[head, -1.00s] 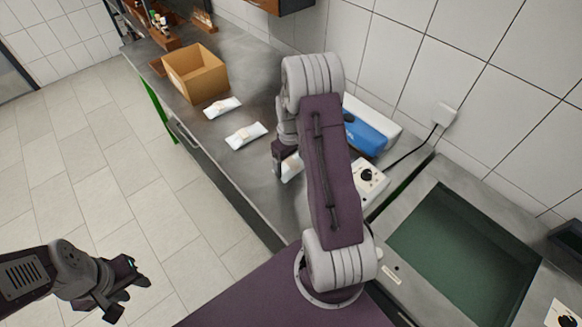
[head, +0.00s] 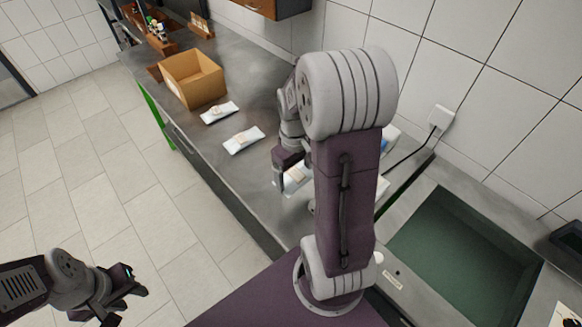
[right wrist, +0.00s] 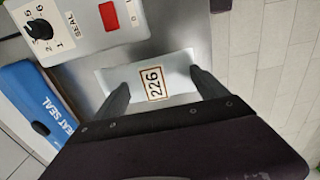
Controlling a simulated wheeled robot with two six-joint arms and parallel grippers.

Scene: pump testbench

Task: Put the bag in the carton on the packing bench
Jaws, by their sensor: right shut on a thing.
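The carton (head: 208,92) is an open brown box on the packing bench (head: 262,80), at the upper left in the head view. My right gripper (head: 284,178) is shut on a white bag (head: 297,178), which is partly hidden by the gripper and arm in the head view. Two other white bags, a nearer one (head: 243,140) and a farther one (head: 219,112), lie between gripper and carton. My left gripper (head: 125,292) is open and empty over the floor.
A blue and white heat sealer (right wrist: 40,105) and its control box with a dial (right wrist: 70,28) stand beside the held bag. A sink (head: 465,255) is at right. Wooden racks with bottles (head: 158,30) are behind the carton. A tiled wall backs the bench.

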